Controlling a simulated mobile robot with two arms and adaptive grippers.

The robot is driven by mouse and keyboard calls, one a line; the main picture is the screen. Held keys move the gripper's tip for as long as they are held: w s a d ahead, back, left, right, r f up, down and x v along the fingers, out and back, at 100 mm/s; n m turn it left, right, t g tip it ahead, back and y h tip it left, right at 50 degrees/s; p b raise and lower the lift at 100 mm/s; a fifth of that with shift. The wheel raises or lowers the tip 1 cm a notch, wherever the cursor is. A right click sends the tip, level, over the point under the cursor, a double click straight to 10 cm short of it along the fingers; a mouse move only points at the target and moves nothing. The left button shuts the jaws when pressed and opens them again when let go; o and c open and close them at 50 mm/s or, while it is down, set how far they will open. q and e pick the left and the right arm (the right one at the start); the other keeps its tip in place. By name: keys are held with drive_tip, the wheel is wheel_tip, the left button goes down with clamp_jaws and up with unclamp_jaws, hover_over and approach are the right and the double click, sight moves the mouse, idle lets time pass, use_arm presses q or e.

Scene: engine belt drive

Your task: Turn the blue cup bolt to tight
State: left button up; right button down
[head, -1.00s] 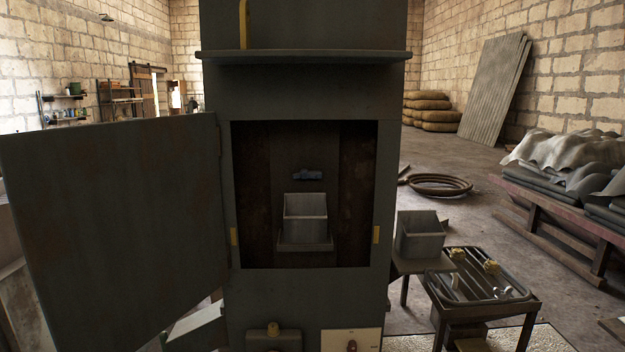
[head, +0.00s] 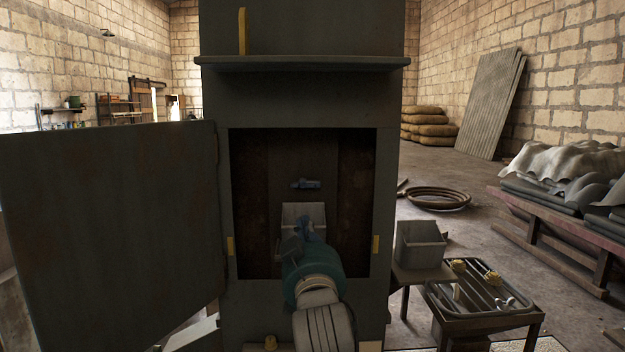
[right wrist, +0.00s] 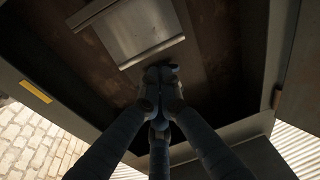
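The blue cup bolt (head: 305,184), a small blue piece with a crossbar, sits on the back wall inside the open cabinet, just above a grey metal cup (head: 291,214). My right gripper (head: 304,222) reaches in through the opening, in front of the cup and below the bolt, and hides part of the cup. In the right wrist view its fingers (right wrist: 161,75) come together at the tips, with nothing clearly visible between them. The metal cup (right wrist: 128,28) is just beyond them there. The bolt cannot be made out in that view. My left gripper is not in view.
The cabinet door (head: 110,235) stands open to the left. A shelf ledge (head: 300,63) juts out above. At right are a grey bin (head: 420,243) and a small table with a tray (head: 480,290).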

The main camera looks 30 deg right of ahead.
wheel_tip(320, 180, up, 9)
drive_tip(key=d+m+h, duration=0.2)
drive_tip(key=h, duration=0.1)
wheel_tip(320, 180, up, 4)
drive_tip(key=p, duration=0.3)
hover_over(306, 184)
drive_tip(key=s, duration=0.3)
drive_tip(key=shift+s+f+t, duration=0.1)
drive_tip(key=shift+f+t, duration=0.1)
drive_tip(key=shift+t, duration=0.2)
drive_tip(key=f, duration=0.2)
drive_tip(key=f+p, duration=0.1)
drive_tip(key=shift+w+d+f, duration=0.1)
drive_tip(key=shift+w+f, duration=0.1)
drive_tip(key=shift+w, duration=0.05)
drive_tip(key=shift+f, duration=0.45)
drive_tip(key=shift+d, duration=0.1)
